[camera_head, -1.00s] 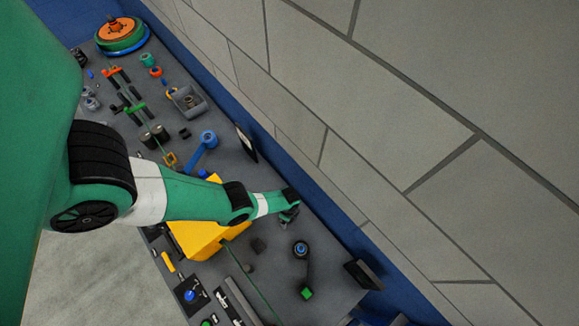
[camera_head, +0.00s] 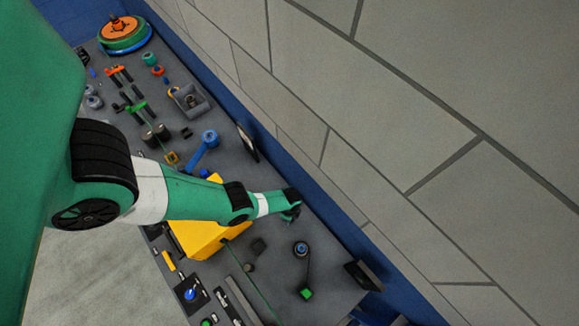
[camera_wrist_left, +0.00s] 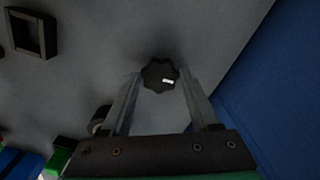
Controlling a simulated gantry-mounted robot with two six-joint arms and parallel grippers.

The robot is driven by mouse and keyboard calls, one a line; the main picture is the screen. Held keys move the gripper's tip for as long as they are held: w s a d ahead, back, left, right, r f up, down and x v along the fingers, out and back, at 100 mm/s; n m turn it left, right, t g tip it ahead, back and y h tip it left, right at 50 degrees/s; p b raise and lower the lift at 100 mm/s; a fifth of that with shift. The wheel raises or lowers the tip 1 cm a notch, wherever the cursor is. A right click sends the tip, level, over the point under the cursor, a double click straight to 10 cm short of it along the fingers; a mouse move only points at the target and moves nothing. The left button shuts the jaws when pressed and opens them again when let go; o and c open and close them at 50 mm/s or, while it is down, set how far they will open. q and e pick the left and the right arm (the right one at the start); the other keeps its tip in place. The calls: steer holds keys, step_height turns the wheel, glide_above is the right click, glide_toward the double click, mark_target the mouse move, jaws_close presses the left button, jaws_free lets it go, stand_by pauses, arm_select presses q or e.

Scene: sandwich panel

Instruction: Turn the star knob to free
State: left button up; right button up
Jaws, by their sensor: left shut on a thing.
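The star knob (camera_wrist_left: 160,75) is a dark, lobed knob with a small white mark, seen in the left wrist view on the grey panel. My left gripper (camera_wrist_left: 161,80) has its two fingers on either side of the knob and is shut on it. In the head view my left gripper (camera_head: 291,212) is at the panel's wall side, and the knob is hidden there by the gripper. My right gripper is not in view.
The grey panel (camera_head: 325,262) carries a yellow box (camera_head: 195,240), a blue-ended lever (camera_head: 205,148) and a crank with a green end (camera_head: 306,270). A blue edge (camera_wrist_left: 275,90) and the block wall lie close beside the gripper.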

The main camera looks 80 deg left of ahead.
arm_select(q)
steer(key=n, duration=0.3)
steer(key=shift+n, duration=0.4)
steer(key=n+b, duration=0.1)
steer(key=n, duration=0.3)
steer(key=shift+n, duration=0.3)
steer(key=n, duration=0.4)
steer(key=shift+n, duration=2.4)
steer(key=o, duration=1.4)
steer(key=shift+c, duration=0.2)
